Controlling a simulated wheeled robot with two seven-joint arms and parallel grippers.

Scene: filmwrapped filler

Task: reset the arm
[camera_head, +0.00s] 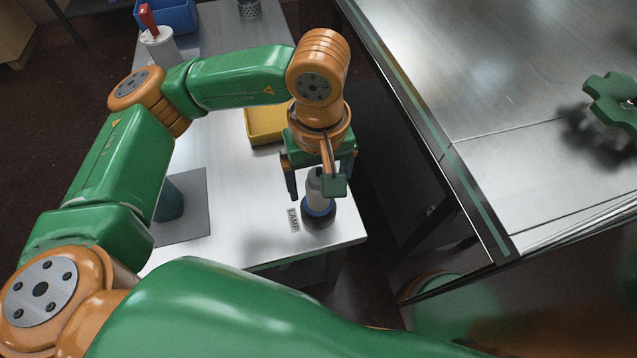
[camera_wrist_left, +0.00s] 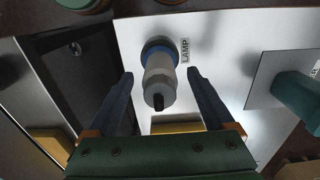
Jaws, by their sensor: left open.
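My left gripper (camera_head: 319,187) hangs over the front end of the metal table, with its fingers pointing down. Its two fingers stand apart, and it is open and empty. The lamp (camera_head: 317,209), a grey-white cylinder on a dark base with a blue ring, stands upright just below it, partly hidden by the gripper. In the left wrist view the lamp (camera_wrist_left: 160,72) shows between the open fingertips (camera_wrist_left: 160,76), with a visible gap on each side. My right gripper is not in view.
A LAMP label (camera_head: 294,220) lies beside the lamp. A yellow bin (camera_head: 262,124) is behind it. A teal object (camera_head: 169,203) stands on a grey mat (camera_head: 190,222). A white canister with a red handle (camera_head: 158,42) and a blue crate (camera_head: 180,14) are farther back. A metal bench (camera_head: 520,180) is at right.

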